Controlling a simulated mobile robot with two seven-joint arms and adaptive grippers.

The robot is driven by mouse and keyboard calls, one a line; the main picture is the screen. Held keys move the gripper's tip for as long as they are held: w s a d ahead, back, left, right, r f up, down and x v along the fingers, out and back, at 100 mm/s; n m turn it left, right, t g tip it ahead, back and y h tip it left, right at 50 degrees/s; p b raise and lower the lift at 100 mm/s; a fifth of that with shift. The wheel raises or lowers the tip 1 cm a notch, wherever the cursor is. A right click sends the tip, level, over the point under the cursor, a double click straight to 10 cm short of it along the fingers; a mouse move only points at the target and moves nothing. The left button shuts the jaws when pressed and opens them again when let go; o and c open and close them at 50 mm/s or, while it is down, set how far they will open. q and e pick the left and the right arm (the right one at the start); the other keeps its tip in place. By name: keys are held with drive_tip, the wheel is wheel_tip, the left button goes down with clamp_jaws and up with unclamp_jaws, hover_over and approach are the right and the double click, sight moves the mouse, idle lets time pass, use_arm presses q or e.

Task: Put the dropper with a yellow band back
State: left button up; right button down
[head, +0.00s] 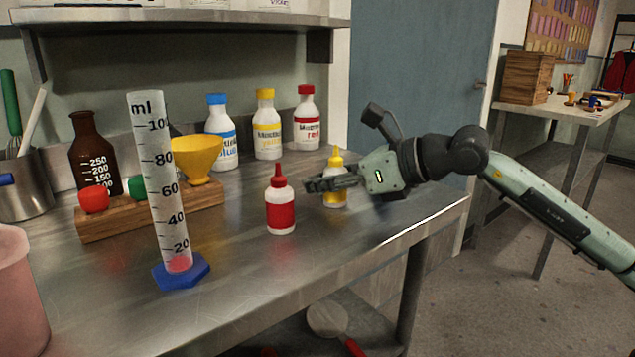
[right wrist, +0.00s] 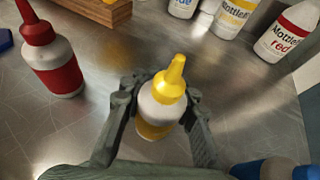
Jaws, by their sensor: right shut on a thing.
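The dropper with a yellow band (head: 335,196) is a white bottle with a yellow nozzle, upright at the right part of the steel bench. My right gripper (head: 325,184) comes in from the right and is shut on this dropper at its body. In the right wrist view the fingers of the right gripper (right wrist: 163,95) lie on both sides of the yellow-banded dropper (right wrist: 160,107). I cannot tell if its base touches the bench. A red-banded dropper (head: 281,211) stands just left of it, apart. My left gripper is not in view.
Mottle bottles in blue (head: 222,142), yellow (head: 268,135) and red (head: 306,130) stand at the back. A measuring cylinder (head: 163,185), a wooden rack (head: 125,216) and a yellow funnel (head: 197,155) are left. A cut-off blue thing (right wrist: 275,168) lies near the gripper. The front bench is clear.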

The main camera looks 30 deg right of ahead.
drive_tip(key=c, duration=1.2)
unclamp_jaws()
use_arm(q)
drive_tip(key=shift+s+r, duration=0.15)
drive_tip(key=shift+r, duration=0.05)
use_arm(e)
drive_tip(key=shift+r, duration=0.2)
drive_tip(key=shift+s+d, duration=0.15)
drive_tip(key=shift+s, duration=0.2)
use_arm(q)
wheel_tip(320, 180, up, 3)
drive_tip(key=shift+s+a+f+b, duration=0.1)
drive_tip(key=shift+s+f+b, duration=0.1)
drive_tip(key=shift+b, duration=0.35)
use_arm(e)
drive_tip(key=v, duration=1.1)
drive_tip(key=shift+s+d+r, duration=0.1)
